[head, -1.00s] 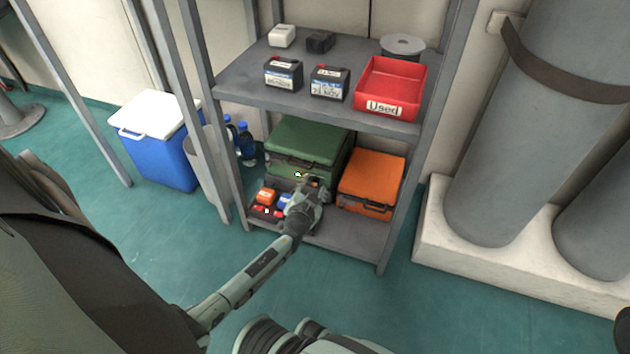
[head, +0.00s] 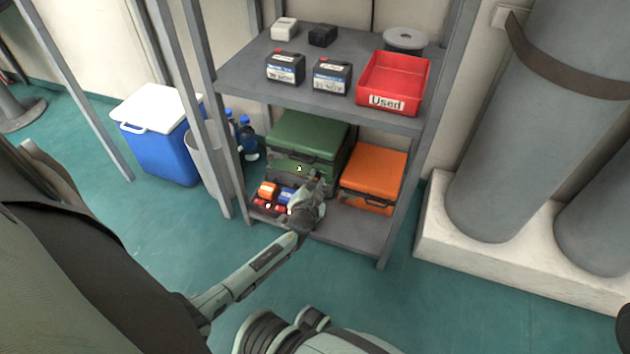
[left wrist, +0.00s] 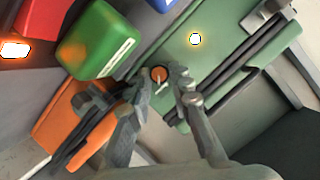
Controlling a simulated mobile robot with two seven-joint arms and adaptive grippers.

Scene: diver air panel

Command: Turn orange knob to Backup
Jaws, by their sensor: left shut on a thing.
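The orange knob (left wrist: 158,73) shows in the left wrist view on the front of a green panel (left wrist: 228,45), with a small pale pointer below it. My left gripper (left wrist: 161,79) has its fingertips on either side of the knob and is shut on it. In the head view my left gripper (head: 318,180) reaches in front of the green case (head: 305,135) on the lower shelf and hides the knob there. A small bright light (left wrist: 195,39) glows on the panel. Any Backup label is not readable. My right gripper is not in view.
An orange case (head: 373,178) stands right of the green one. The upper shelf (head: 235,77) above holds batteries and a red bin (head: 395,80). Shelf posts flank the space.

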